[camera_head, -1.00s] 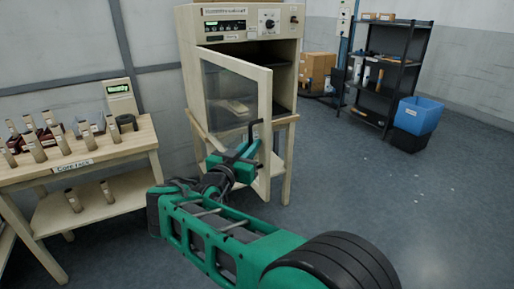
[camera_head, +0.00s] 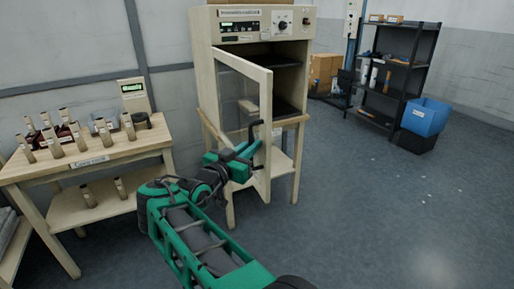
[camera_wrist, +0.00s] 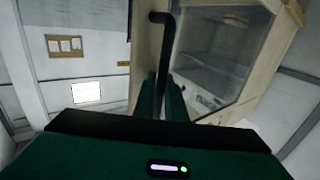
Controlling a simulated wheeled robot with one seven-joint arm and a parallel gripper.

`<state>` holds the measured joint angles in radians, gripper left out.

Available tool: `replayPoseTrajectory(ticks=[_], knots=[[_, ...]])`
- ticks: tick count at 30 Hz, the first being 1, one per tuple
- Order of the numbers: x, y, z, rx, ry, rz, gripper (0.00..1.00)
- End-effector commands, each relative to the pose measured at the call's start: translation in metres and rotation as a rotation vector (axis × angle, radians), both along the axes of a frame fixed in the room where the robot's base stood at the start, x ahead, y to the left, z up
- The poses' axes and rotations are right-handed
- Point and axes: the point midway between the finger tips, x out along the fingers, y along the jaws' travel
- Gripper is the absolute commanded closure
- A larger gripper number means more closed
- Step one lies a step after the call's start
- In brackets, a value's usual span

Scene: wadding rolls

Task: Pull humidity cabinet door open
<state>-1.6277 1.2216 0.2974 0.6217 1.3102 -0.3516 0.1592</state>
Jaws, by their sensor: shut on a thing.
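The humidity cabinet (camera_head: 207,75) is a cream box on a wooden stand, with a dial and display on its top panel. Its glazed door (camera_head: 264,100) stands ajar, hinged at the left, with its free edge swung out toward me. The dark interior and a shelf show to the right of the door. My gripper (camera_head: 250,150) is at the door's free edge, shut on the black bar handle (camera_head: 256,130). In the wrist view the handle (camera_wrist: 161,50) runs down between my green fingers (camera_wrist: 160,98), and the door's window fills the upper right.
A wooden table (camera_head: 130,148) with bottles, wadding rolls and a small display device stands at the left. A black shelf rack (camera_head: 401,75) and a blue bin (camera_head: 425,117) stand at the back right. The floor (camera_head: 370,210) to the right is clear.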

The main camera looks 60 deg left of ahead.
Motion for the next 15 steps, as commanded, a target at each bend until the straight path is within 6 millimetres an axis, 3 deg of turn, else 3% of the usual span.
replayPoseTrajectory(ticks=[2,3,5,15], knots=[[0.0004,-0.002,-0.0029,-0.007,0.001,-0.006,1.0],[0.0003,-0.0019,-0.0029,-0.007,0.001,-0.006,0.85],[0.0003,-0.0016,-0.0025,-0.006,0.001,-0.005,0.7],[-0.0014,-0.0014,-0.0002,-0.001,0.0,-0.001,0.7]])
